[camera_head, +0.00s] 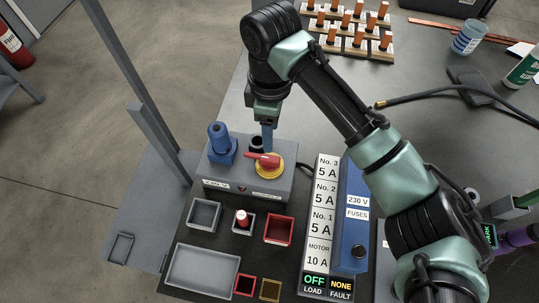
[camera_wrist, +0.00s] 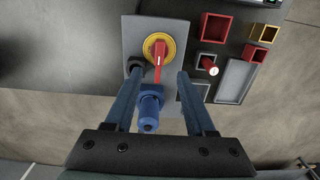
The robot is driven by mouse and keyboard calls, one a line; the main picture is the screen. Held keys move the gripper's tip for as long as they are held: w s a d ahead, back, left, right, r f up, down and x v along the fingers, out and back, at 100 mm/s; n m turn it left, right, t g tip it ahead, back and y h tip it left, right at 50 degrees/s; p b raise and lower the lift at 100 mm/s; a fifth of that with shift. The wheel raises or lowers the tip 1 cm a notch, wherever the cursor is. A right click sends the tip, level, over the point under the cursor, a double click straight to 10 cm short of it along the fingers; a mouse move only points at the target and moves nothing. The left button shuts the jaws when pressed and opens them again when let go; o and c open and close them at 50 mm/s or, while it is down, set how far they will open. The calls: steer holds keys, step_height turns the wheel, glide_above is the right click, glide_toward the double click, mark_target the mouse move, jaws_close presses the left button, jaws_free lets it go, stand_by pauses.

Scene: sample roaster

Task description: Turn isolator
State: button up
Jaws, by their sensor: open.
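The isolator is a red handle (camera_head: 264,158) on a round yellow plate (camera_head: 268,172), on top of a grey box (camera_head: 240,184). In the wrist view the red handle (camera_wrist: 158,58) and yellow plate (camera_wrist: 170,43) lie ahead of the fingers, between their lines. My gripper (camera_wrist: 157,80) is open and empty, its two fingers apart on either side of the handle's line. In the head view my gripper (camera_head: 267,135) hangs just behind the handle; its fingertips are partly hidden, and I cannot tell whether they touch anything.
A blue plug (camera_head: 221,148) stands on the same box, left of the handle; in the wrist view this plug (camera_wrist: 149,106) sits between the fingers. A black fitting (camera_wrist: 136,66) is near the left finger. Small trays (camera_head: 203,215) and a blue fuse box (camera_head: 352,215) lie in front and right.

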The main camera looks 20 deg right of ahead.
mark_target(270, 158)
step_height(270, 158, down, 12)
steer(key=shift+w+r+b, duration=0.1)
steer(key=shift+r+b, duration=0.05)
steer(key=shift+b, duration=0.4)
jaws_close()
